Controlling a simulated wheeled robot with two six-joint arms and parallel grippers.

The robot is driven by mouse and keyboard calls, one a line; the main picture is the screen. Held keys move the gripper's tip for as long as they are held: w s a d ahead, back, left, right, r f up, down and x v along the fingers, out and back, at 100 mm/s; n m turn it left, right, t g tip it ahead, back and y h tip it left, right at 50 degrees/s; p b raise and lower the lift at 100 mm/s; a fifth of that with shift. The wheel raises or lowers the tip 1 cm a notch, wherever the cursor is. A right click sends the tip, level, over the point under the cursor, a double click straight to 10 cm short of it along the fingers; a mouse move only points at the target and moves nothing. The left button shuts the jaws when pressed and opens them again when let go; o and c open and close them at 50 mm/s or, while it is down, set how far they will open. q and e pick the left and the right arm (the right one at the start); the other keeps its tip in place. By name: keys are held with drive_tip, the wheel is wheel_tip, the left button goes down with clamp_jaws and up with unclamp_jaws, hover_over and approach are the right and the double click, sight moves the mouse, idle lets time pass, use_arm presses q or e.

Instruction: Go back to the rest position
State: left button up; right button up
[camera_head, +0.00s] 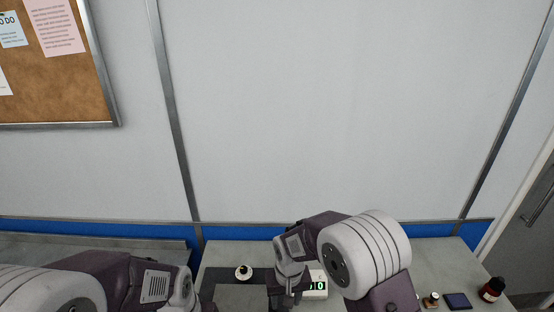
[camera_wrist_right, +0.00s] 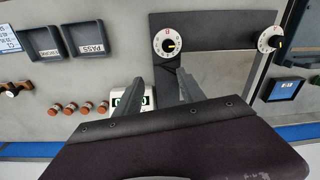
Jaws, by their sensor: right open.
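My right gripper (camera_wrist_right: 162,88) shows in the right wrist view with its two dark fingers apart and nothing between them. It is over the bench, with a white box with a green display (camera_wrist_right: 118,101) behind one finger and a dark plate carrying a white dial (camera_wrist_right: 167,43) beyond the fingertips. In the head view my right arm reaches in from the lower right, and its fingers cannot be made out. My left arm enters at the lower left, and its gripper is out of view.
A second dial (camera_wrist_right: 270,39) is on the dark plate. Two dark trays, one marked PASS (camera_wrist_right: 85,38), and several copper-coloured pieces (camera_wrist_right: 71,108) are on the bench. A dark bottle (camera_head: 492,289) and a blue pad (camera_head: 457,300) lie at the right. A wall (camera_head: 320,110) stands behind.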

drive_tip(key=s+d+m+t+b, duration=0.1)
drive_tip(key=s+d+m+b, duration=0.15)
drive_tip(key=d, duration=0.45)
drive_tip(key=s+d+m+b, duration=0.1)
drive_tip(key=s+d+b, duration=0.2)
drive_tip(key=d, duration=0.5)
use_arm(q)
wheel_tip(320, 180, down, 7)
drive_tip(key=shift+r, duration=0.15)
use_arm(e)
drive_tip(key=s+f+n, duration=0.1)
drive_tip(key=s, duration=0.5)
drive_tip(key=shift+s+d+g, duration=0.3)
use_arm(q)
drive_tip(key=shift+d, duration=0.1)
use_arm(e)
drive_tip(key=shift+w+f, duration=0.1)
drive_tip(key=shift+f, duration=0.05)
idle(1.6)
